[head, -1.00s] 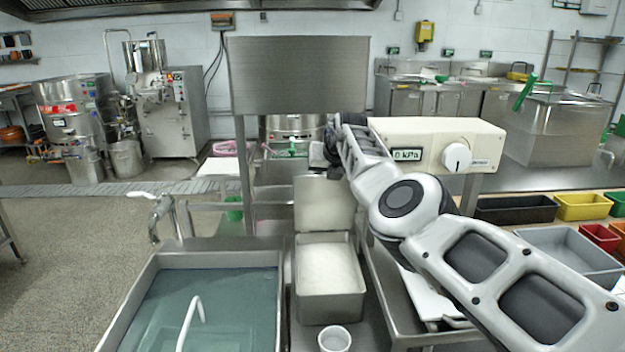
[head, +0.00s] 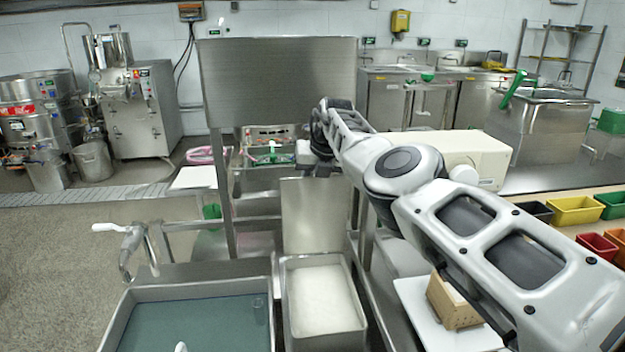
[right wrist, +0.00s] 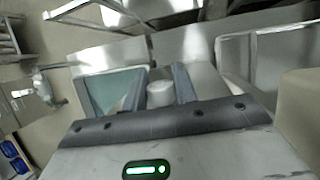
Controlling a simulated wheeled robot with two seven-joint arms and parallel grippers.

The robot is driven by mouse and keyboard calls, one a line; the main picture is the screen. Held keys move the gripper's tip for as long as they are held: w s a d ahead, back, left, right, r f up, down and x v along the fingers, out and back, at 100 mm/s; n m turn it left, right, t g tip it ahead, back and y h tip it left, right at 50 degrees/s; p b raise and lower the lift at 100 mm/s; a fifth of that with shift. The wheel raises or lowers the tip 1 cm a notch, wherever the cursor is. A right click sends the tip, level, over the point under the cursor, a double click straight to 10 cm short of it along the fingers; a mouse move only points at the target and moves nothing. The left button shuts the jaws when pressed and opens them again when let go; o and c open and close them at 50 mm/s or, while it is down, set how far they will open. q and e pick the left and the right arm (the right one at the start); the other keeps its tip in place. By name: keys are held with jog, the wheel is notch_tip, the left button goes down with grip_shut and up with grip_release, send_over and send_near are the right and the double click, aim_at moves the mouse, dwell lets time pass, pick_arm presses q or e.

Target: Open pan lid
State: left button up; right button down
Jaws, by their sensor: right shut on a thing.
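The pan (head: 355,338) is a steel rectangular container holding white material, in the lower middle of the head view. Its steel lid (head: 311,222) stands up from the pan's back edge, so the pan is open. My right gripper (head: 304,160) is at the lid's top edge, with its fingers mostly hidden there.
A basin of water (head: 275,325) with a tap (head: 132,245) is left of the pan. A white tray (head: 420,305) with a brown box (head: 453,305) is at right, under my right arm. A white gauge box (head: 470,150) stands behind the arm. Coloured bins (head: 575,211) are at far right.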

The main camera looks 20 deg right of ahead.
jog(key=c, duration=1.1)
grip_release()
jog(key=shift+c, duration=0.2)
jog(key=shift+r, duration=0.2)
jog(key=shift+s+r, duration=0.2)
jog(key=shift+r, duration=0.35)
jog(key=b+v, duration=0.3)
jog(key=v, duration=1.1)
jog(key=shift+s+r, duration=0.2)
jog(key=shift+s, duration=0.05)
jog(key=shift+d+f, duration=0.1)
jog(key=shift+d, duration=0.05)
